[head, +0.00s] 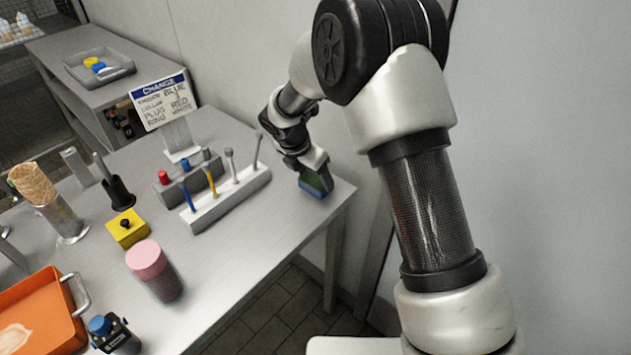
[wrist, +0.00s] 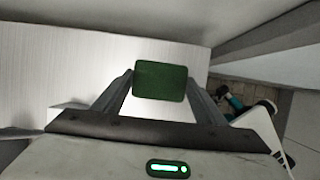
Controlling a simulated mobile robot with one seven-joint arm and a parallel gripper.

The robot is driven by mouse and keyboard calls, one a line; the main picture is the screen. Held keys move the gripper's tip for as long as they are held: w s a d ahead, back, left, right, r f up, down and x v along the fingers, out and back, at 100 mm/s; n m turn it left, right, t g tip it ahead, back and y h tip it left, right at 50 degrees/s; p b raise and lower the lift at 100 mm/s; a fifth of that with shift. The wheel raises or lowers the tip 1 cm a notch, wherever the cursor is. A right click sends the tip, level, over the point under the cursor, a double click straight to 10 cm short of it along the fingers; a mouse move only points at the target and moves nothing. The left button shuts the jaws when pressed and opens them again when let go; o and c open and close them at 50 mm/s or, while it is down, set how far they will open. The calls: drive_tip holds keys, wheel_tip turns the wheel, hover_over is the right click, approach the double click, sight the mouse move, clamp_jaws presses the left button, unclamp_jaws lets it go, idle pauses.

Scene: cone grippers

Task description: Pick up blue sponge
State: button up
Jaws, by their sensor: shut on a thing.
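The sponge (head: 314,186) is at the right end of the grey table in the head view, blue on its lower side with a green face. In the wrist view its green face (wrist: 160,81) shows between the two fingers. My gripper (wrist: 158,88) is shut on the sponge, with one finger on each side of it. In the head view my gripper (head: 313,172) points down over the sponge close to the table's right edge. I cannot tell whether the sponge touches the table top.
A white rack (head: 228,198) with upright tools stands left of my gripper. A sign (head: 160,103) stands behind it. A pink-lidded jar (head: 152,268), a yellow box (head: 127,228) and an orange tray (head: 38,312) are farther left. The table's right edge is close to the sponge.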

sight(314, 180)
drive_tip(key=shift+r, duration=0.15)
wheel_tip(314, 180, up, 10)
drive_tip(key=p, duration=0.2)
